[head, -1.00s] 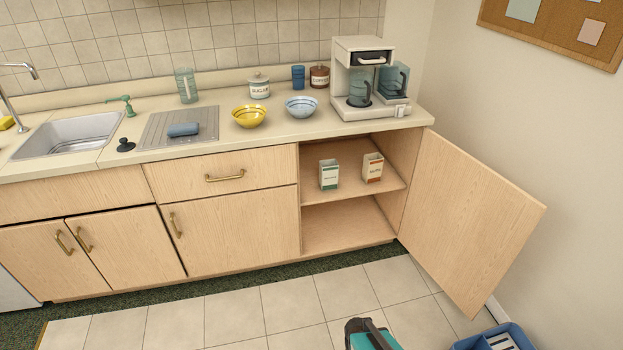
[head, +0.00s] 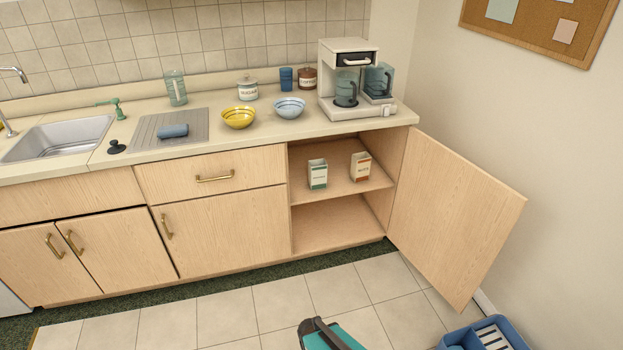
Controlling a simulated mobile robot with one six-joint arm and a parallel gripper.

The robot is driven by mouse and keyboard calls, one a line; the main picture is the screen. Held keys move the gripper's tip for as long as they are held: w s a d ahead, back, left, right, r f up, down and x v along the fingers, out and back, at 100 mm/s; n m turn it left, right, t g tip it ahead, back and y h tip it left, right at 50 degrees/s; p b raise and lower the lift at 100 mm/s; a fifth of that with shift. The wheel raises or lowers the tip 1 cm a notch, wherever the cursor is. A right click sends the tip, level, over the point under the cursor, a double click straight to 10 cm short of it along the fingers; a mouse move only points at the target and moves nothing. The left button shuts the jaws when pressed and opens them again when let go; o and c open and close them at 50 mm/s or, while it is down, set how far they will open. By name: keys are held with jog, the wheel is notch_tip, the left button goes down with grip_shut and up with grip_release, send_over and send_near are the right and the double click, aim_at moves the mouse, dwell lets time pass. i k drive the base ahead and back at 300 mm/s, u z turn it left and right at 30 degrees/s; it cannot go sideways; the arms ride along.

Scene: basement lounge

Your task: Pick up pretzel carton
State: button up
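Two small open-topped cartons stand upright and apart on the middle shelf of the open lower cupboard in the head view. The left one is a white and green carton (head: 318,174). The right one is a white and orange-brown carton (head: 360,167), a little further back. Their labels are too small to read, so I cannot tell which is the pretzel carton. Nothing touches either carton.
The cupboard door (head: 452,220) stands wide open to the right. The shelf (head: 340,188) has bare room around the cartons; the space below is empty. A blue crate (head: 462,338) lies on the floor at lower right. The counter above holds bowls and a coffee maker (head: 352,85).

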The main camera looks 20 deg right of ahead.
aim_at(317, 169)
jog(key=z, duration=0.05)
jog(key=i, duration=0.6)
jog(key=u, duration=1)
jog(key=k, duration=0.55)
jog(key=u, duration=0.05)
jog(key=i, duration=0.4)
